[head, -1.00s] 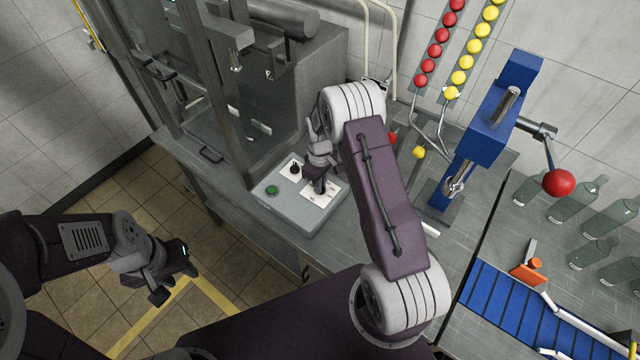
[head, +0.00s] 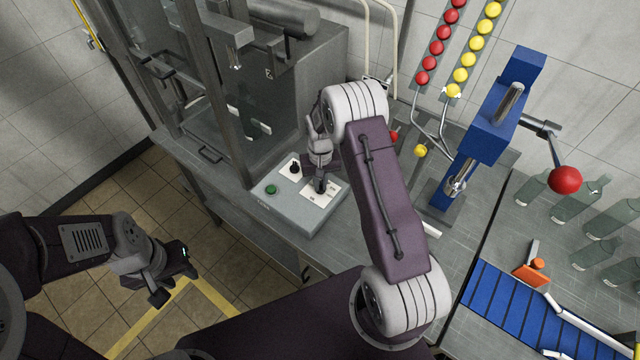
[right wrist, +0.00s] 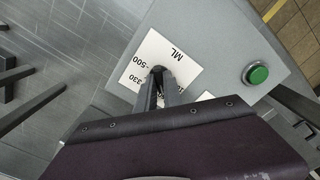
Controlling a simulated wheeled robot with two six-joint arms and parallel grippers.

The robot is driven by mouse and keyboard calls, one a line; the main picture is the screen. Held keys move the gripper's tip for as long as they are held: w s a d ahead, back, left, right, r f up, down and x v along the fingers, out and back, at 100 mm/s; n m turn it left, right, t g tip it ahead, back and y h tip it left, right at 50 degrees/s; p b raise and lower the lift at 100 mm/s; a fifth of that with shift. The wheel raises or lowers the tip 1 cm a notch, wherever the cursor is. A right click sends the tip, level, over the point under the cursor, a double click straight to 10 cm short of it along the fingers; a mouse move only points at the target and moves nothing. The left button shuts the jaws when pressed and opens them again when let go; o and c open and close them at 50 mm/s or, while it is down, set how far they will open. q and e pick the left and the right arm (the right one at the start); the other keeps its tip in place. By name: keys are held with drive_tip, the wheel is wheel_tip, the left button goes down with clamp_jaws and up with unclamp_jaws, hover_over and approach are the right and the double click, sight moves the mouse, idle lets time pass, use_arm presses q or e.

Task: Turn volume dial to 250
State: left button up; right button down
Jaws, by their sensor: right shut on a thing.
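The volume dial (right wrist: 157,70) is a dark knob on a white plate (right wrist: 150,52) marked ML, 500 and 330 in the right wrist view. Other marks are hidden by my gripper, and I cannot read the dial's pointer. In the head view the plate (head: 318,199) lies on the grey control box (head: 300,222). My right gripper (head: 320,184) points down at the dial; it also shows in the right wrist view (right wrist: 161,82), its fingers shut on the dial. My left gripper (head: 174,284) hangs open and empty over the floor at left.
A green button (head: 272,189) and a second dark knob (head: 294,168) sit on the same box, close to my right gripper. The metal machine frame (head: 215,90) stands behind at left. A blue press (head: 490,135) and glass bottles (head: 575,205) are at right.

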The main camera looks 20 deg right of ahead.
drive_tip(key=m, duration=0.4)
drive_tip(key=shift+m, duration=0.3)
drive_tip(key=shift+m+b, duration=0.3)
drive_tip(key=shift+m, duration=2.1)
drive_tip(key=c, duration=1.5)
unclamp_jaws()
drive_tip(key=shift+s, duration=0.1)
drive_tip(key=shift+a+r, duration=0.1)
